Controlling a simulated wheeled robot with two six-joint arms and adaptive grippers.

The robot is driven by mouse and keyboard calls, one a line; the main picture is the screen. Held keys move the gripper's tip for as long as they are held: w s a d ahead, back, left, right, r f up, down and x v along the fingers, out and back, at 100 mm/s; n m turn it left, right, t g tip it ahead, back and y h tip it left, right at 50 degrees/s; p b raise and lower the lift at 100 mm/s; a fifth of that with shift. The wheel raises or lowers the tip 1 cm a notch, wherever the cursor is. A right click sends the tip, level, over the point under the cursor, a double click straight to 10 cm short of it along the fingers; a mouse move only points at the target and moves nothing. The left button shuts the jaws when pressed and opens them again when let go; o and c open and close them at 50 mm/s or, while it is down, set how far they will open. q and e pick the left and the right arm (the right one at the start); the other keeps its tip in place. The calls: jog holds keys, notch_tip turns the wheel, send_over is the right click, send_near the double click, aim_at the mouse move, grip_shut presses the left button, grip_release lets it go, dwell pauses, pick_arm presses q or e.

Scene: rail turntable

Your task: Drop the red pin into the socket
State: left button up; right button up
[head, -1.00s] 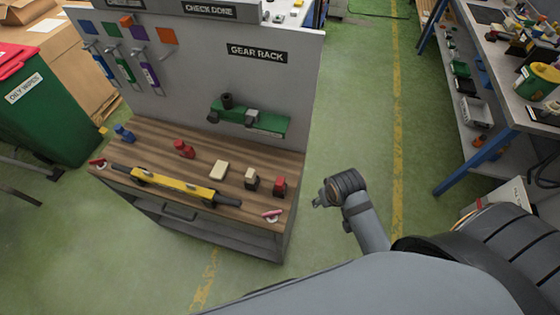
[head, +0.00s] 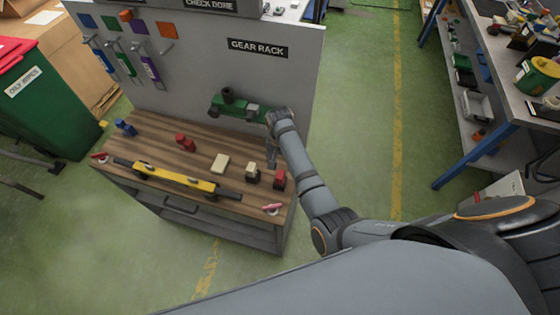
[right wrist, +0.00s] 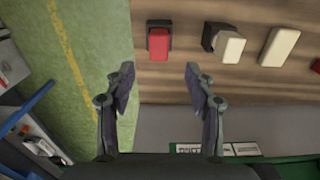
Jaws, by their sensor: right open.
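A red block-shaped piece (head: 280,177) stands in a dark holder near the right end of the wooden bench top; I take it as the red pin. In the right wrist view the red piece (right wrist: 159,43) lies just beyond my open fingertips, roughly centred between them. My right gripper (head: 271,161) hangs above the bench's right edge, behind the red piece, apart from it and empty. In the right wrist view the gripper (right wrist: 160,72) has its fingers spread. A green rack (head: 240,110) on the panel carries a dark cylinder. I cannot tell which part is the socket. My left gripper is not in view.
A cream piece in a dark holder (head: 252,170) stands close left of the red piece, with a cream block (head: 220,163) beyond. A yellow bar (head: 175,180) lies along the front edge. The upright panel (head: 290,80) bounds the back. Floor is open to the right.

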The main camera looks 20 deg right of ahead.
aim_at(280, 174)
jog(key=f, duration=0.4)
jog(key=shift+s+d+f, duration=0.1)
jog(key=shift+s+f, duration=0.1)
jog(key=shift+f, duration=0.05)
notch_tip(280, 174, down, 5)
jog(key=b, duration=0.3)
jog(key=shift+w+f, duration=0.1)
jog(key=shift+w, duration=0.05)
jog(key=shift+f+b, duration=0.3)
jog(key=shift+b, duration=0.15)
jog(key=shift+r, duration=0.1)
grip_shut()
